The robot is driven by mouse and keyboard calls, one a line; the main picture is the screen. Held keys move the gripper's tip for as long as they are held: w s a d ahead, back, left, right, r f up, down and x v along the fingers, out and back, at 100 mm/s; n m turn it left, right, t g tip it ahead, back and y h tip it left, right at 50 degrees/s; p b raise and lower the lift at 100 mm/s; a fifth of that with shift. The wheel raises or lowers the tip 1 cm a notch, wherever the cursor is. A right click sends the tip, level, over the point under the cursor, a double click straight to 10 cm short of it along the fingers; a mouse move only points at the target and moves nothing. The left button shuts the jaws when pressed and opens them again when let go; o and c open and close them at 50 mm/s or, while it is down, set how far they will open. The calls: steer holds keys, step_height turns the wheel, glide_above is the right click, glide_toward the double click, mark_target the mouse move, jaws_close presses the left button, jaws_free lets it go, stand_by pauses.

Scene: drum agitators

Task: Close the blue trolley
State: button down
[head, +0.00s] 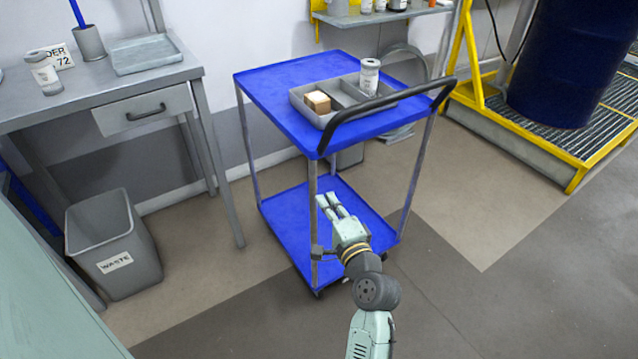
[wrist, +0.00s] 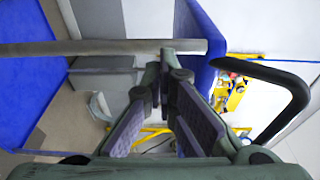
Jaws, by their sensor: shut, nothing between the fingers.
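The blue trolley (head: 275,82) stands upright in the middle of the head view, with a blue top, a blue lower shelf (head: 280,215), grey posts and a black handle (head: 395,100) at its near right side. I see no door or drawer on it. My gripper (head: 329,202) is shut and empty, below the top and beside the near post. In the wrist view, the fingertips (wrist: 166,72) are close to the grey post (wrist: 100,47), which crosses sideways; I cannot tell whether they touch. The trolley top (wrist: 198,35) and handle (wrist: 292,88) also show there.
A grey divided tray (head: 345,92) on the trolley holds a small brown box (head: 317,102) and a white container (head: 370,76). A workbench (head: 95,85) and waste bin (head: 115,245) stand left. A yellow-edged platform (head: 540,150) with a dark blue drum (head: 570,60) stands right. Floor between is clear.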

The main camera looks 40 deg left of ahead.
mark_target(315, 180)
steer(key=shift+p+x, duration=0.6)
steer(key=shift+x, duration=2.15)
